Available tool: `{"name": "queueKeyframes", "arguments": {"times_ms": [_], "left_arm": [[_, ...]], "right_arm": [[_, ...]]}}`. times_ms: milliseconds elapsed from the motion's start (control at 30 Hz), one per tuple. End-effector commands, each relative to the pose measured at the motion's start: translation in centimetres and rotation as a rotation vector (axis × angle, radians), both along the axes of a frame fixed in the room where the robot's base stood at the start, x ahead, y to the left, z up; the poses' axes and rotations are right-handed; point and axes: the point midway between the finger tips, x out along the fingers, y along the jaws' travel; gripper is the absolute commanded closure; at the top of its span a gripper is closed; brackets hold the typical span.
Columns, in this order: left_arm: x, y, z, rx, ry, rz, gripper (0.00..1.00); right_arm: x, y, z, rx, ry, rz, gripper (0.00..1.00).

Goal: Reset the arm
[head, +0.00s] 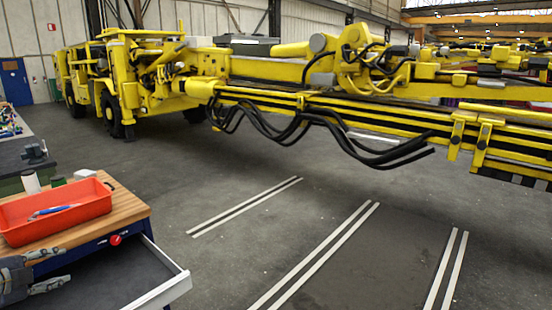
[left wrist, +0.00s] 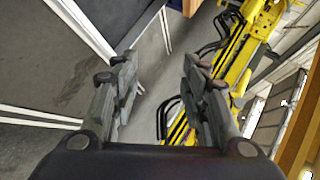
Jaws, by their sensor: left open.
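My left gripper (head: 58,268) shows at the lower left of the head view, beside the wooden-topped workbench and near its open drawer. In the left wrist view the two fingers of the left gripper (left wrist: 160,70) stand apart with nothing between them. The yellow boom (head: 370,110) of a large machine (head: 140,75) stretches across the upper part of the head view, with black hoses hanging from it. The boom also shows tilted in the left wrist view (left wrist: 238,75). My right gripper is not in either view.
The workbench (head: 135,208) carries a red tray (head: 75,212) holding a blue pen-like item (head: 52,210). Its drawer (head: 120,275) is pulled out and looks empty. Another bench with small items stands at the left edge. The grey floor (head: 240,235) with white lines is clear.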

Motion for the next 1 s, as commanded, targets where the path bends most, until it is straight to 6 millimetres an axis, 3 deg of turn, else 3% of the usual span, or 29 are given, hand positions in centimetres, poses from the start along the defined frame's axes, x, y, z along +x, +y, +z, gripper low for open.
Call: {"name": "queueKeyframes", "arguments": {"times_ms": [33, 333, 567, 667, 767, 1000], "left_arm": [[0.0, 0.0, 0.0, 0.0, 0.0, 0.0, 0.59], [0.4, 1.1, -6.8, -0.107, 0.057, 0.098, 0.59], [0.0, 1.8, -14.5, -0.211, 0.122, 0.21, 0.59], [-0.6, 1.9, -19.2, -0.263, 0.162, 0.273, 0.59], [-1.8, 1.7, -25.3, -0.324, 0.214, 0.354, 0.59], [-8.0, -0.8, -42.5, -0.451, 0.361, 0.574, 0.59]], "right_arm": [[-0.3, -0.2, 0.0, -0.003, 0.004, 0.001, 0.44], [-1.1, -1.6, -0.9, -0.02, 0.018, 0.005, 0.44], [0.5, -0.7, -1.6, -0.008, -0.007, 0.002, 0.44], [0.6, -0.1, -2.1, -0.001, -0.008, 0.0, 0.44], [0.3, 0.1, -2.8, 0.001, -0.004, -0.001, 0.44], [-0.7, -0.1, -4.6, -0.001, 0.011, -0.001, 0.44]]}}
